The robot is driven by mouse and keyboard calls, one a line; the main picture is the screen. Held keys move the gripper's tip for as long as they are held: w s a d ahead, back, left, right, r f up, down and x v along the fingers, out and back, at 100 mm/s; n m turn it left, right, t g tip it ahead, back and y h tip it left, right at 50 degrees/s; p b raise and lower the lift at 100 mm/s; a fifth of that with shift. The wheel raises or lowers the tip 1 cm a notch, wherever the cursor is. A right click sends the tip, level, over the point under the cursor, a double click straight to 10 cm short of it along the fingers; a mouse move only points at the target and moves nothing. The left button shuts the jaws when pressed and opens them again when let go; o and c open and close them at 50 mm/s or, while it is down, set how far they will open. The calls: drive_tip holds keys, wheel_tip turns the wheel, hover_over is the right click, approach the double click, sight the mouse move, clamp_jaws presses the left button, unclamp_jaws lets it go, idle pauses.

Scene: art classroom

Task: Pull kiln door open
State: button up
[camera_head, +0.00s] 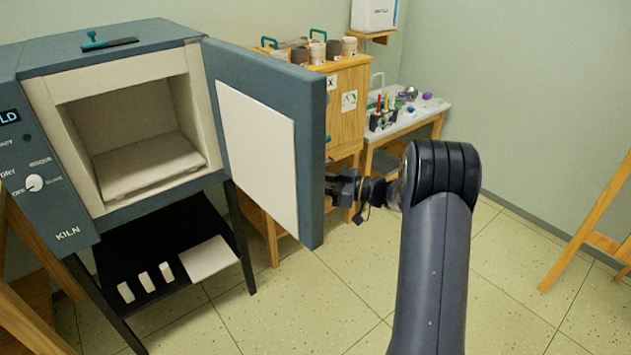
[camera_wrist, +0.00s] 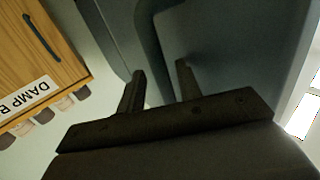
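The blue-grey kiln (camera_head: 50,75) stands at the left with its pale chamber exposed. Its door (camera_head: 312,150) stands wide open, swung out to the right, with a cream panel on its inner face. My gripper (camera_head: 332,188) is at the outer side of the door, near its free edge. In the wrist view, the two dark fingers of my gripper (camera_wrist: 160,68) point at the door (camera_wrist: 235,55), with the curved blue-grey handle (camera_wrist: 148,25) running down between them. The frames do not show clearly whether the fingers press on the handle.
A wooden cabinet (camera_head: 347,112) with jars on top stands behind the door. A white-topped table (camera_head: 430,110) is beyond it. A dark shelf (camera_head: 190,300) lies under the kiln. An easel (camera_head: 590,230) stands at right. Tiled floor (camera_head: 350,290) is open in front.

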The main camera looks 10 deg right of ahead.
drive_tip(key=v, duration=1)
drive_tip(key=shift+s+d, duration=0.2)
drive_tip(key=shift+d, duration=0.15)
drive_tip(key=x, duration=1)
drive_tip(key=shift+w+a, duration=0.15)
drive_tip(key=shift+a, duration=0.15)
drive_tip(key=shift+a+f, duration=0.1)
drive_tip(key=shift+a, duration=0.2)
